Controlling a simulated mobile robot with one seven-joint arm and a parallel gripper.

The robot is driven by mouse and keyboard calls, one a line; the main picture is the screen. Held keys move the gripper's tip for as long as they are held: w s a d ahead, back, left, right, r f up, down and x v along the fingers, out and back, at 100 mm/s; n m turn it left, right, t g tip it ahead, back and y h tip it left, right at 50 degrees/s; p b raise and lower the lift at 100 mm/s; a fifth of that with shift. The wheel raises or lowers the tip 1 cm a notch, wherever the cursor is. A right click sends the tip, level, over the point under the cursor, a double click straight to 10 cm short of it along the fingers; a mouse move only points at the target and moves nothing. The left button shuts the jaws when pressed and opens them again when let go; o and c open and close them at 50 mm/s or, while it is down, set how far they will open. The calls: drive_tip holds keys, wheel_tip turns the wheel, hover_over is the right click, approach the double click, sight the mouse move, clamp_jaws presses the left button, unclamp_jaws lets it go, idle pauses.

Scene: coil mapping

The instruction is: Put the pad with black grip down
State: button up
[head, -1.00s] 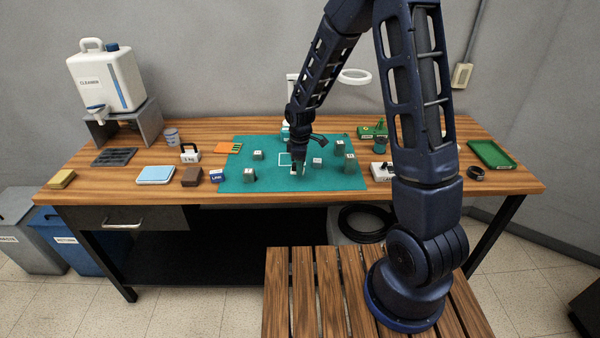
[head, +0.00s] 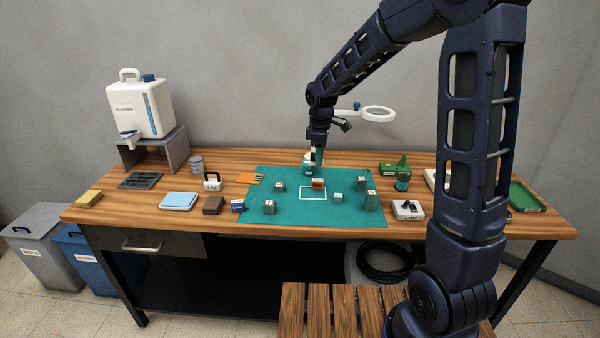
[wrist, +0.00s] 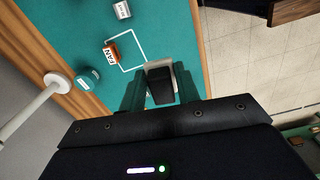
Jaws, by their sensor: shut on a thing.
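My gripper (head: 317,160) is above the back part of the teal mat (head: 350,215) in the head view. In the wrist view, the two green fingers of my gripper (wrist: 160,90) are shut on the black grip (wrist: 160,86) of the pad. A pale edge of the pad (wrist: 158,65) shows beyond the grip; most of it is hidden. In the head view the pad is too small to make out clearly. An orange block marked FAN (head: 318,184) stands at the back edge of a white square outline (head: 313,199), also seen in the wrist view (wrist: 111,54).
Several small grey blocks, one at the left (head: 269,206), stand around the outline. A magnifier lamp (head: 378,113) is at the back. The mat inside the outline looks bare.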

drive_tip(key=w+a+r+n, duration=0.1)
drive_tip(key=w+a, duration=0.3)
drive_tip(key=w, duration=0.3)
drive_tip(key=w+a, duration=0.4)
drive_tip(key=w, duration=0.3)
hover_over(287, 173)
drive_tip(key=f, duration=0.2)
drive_tip(key=shift+n, duration=0.3)
drive_tip(key=f, duration=1.9)
drive_tip(key=shift+w, duration=0.2)
drive_tip(key=shift+f, duration=0.15)
drive_tip(key=o, duration=0.9)
drive_tip(key=shift+o, duration=0.3)
wheel_tip(287, 173, up, 12)
